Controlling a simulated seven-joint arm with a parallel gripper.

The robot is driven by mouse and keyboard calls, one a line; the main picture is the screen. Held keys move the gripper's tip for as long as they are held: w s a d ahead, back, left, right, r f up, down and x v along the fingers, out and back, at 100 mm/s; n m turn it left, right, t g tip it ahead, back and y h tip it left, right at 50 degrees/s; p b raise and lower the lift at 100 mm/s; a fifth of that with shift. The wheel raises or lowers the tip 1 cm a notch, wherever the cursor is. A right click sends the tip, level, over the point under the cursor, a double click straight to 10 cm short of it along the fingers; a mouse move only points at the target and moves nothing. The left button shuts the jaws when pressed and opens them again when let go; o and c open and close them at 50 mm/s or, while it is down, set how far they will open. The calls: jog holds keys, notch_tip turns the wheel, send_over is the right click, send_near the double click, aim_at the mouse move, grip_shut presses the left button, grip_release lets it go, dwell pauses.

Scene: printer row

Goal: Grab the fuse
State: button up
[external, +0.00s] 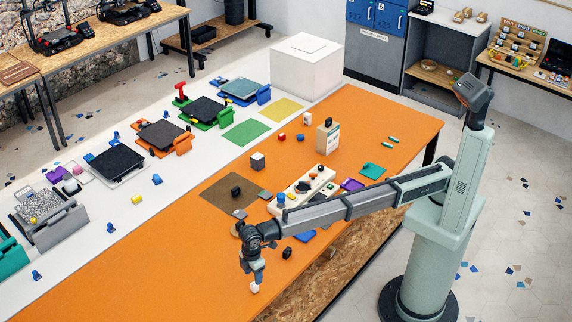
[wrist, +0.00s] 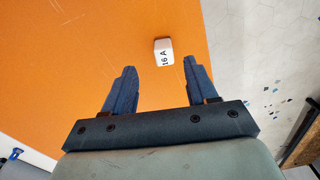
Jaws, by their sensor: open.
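The fuse (wrist: 164,52) is a small white block marked "16 A". In the wrist view it lies on the orange tabletop just beyond my gripper (wrist: 160,67), roughly centred between the blue fingers. The fingers stand apart, open and empty, with the fuse near the level of their tips. In the external view my gripper (external: 257,275) points down over the near part of the orange table, and the white fuse (external: 255,288) shows right at its tips. I cannot tell the exact height gap.
The orange table (external: 130,290) has its edge close to the right of the fuse, with floor beyond. A cream holder strip (external: 318,181), a brown mat (external: 222,190) and a small dark part (external: 287,253) lie farther off. The table left of my gripper is clear.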

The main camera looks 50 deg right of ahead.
aim_at(255, 286)
jog(key=shift+s+a+f, duration=0.1)
jog(key=shift+s+f, duration=0.05)
jog(key=shift+f, duration=1.6)
jog(key=shift+s+a+f, duration=0.1)
jog(key=shift+f, duration=1.65)
jog(key=shift+c, duration=0.3)
jog(key=c, duration=1)
